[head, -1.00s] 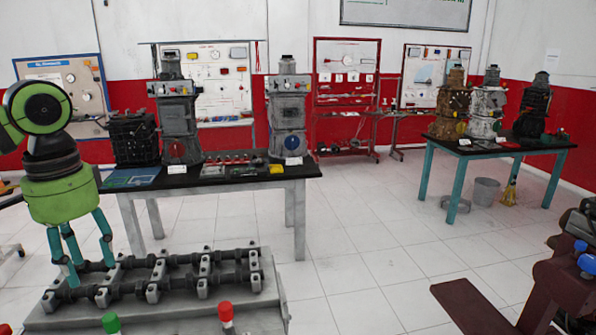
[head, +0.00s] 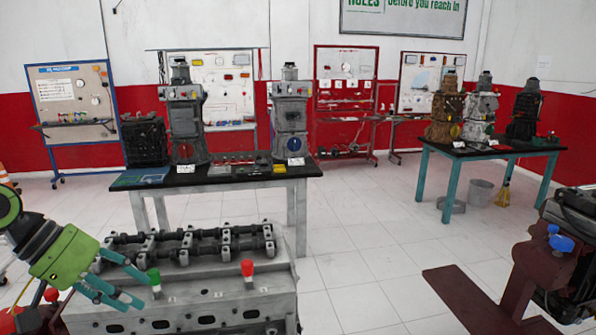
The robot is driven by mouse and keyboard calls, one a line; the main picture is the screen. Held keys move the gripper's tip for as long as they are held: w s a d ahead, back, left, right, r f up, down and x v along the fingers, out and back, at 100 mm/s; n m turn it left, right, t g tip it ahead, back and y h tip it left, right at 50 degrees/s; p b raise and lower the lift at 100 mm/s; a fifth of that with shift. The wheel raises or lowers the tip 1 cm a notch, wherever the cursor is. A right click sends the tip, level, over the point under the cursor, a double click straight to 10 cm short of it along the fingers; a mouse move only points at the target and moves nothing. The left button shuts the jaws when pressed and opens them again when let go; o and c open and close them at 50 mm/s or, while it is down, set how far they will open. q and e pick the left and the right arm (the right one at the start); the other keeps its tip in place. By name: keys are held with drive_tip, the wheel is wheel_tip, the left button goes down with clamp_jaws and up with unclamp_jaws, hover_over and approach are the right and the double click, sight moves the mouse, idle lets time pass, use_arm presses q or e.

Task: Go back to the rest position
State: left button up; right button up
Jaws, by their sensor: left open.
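My left gripper (head: 143,290) shows at the lower left of the head view. Its teal fingers are spread apart and point right and slightly down, with nothing visible between them. The fingertips are in front of the left side of the grey cylinder head (head: 215,301) and overlap a green-topped piece (head: 154,278) in the picture. I cannot tell whether they touch it. My green-and-black left wrist comes in from the left edge. My right gripper is out of view.
Camshafts (head: 190,244) lie on the cylinder head, with a red-topped piece (head: 247,270) at its front. A black-topped table (head: 225,176) with engines stands behind. A maroon stand (head: 485,300) is at the lower right. The floor (head: 370,245) between is clear.

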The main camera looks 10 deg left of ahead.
use_arm(q)
drive_tip(key=s+a+f+m+t+y, duration=0.1)
drive_tip(key=a+f+m+t+y, duration=0.55)
drive_tip(key=m, duration=0.65)
drive_tip(key=a+f+m+t+y, duration=0.25)
drive_tip(key=f+m+t, duration=0.35)
drive_tip(key=f+m, duration=0.5)
drive_tip(key=s+d+f+n+g+y, duration=0.2)
drive_tip(key=s+d+f+n+g, duration=0.6)
drive_tip(key=f+n, duration=0.25)
drive_tip(key=s+d+f+n+g+h, duration=0.45)
drive_tip(key=s+d+n, duration=0.35)
drive_tip(key=s+d, duration=0.45)
wheel_tip(320, 180, down, 26)
drive_tip(key=d+g+b, duration=0.1)
drive_tip(key=s+a+f+m+g+b, duration=0.1)
drive_tip(key=s+a+f, duration=0.1)
drive_tip(key=s+f, duration=1.1)
drive_tip(key=s, duration=0.3)
drive_tip(key=shift+a+f, duration=0.25)
drive_tip(key=shift+f, duration=0.1)
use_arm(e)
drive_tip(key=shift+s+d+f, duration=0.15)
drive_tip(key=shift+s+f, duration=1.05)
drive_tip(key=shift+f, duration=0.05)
